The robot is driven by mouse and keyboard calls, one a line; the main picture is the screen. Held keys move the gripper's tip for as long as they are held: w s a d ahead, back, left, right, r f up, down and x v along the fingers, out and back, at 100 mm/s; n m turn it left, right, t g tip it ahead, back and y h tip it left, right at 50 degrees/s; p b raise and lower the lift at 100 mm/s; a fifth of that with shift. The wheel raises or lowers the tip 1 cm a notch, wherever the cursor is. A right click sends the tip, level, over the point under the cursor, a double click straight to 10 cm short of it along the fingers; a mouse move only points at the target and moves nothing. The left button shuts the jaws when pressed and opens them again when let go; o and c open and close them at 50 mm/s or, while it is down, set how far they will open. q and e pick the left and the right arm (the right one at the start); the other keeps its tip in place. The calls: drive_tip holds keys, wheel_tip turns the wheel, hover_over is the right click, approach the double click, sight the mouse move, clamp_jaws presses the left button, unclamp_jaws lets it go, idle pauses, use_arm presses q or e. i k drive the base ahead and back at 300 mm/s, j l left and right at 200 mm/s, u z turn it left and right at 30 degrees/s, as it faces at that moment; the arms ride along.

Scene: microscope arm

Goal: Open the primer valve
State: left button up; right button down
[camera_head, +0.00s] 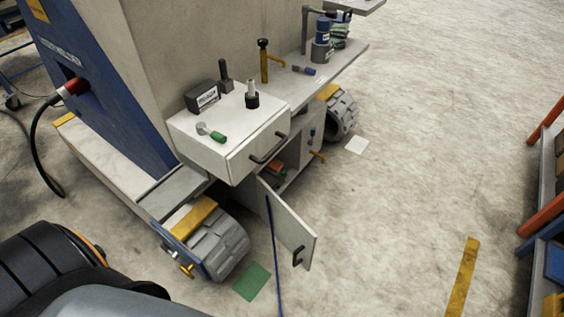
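No label marks the primer valve, so I cannot tell which fitting it is. A small brass fitting (187,268) sits low beside the near grey wheel. A fitting with a green handle (212,133) lies on top of the white drawer unit (200,150). A small orange-yellow handle (318,155) shows at the cabinet's right side. Neither of my grippers is in view.
The cabinet door (290,230) hangs open toward the front. A blue hose or pole (275,260) runs down beside it. A green sheet (252,282) lies on the floor near the wheel (220,248).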

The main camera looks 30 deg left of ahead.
sight(284, 172)
drive_tip(key=u, duration=0.8)
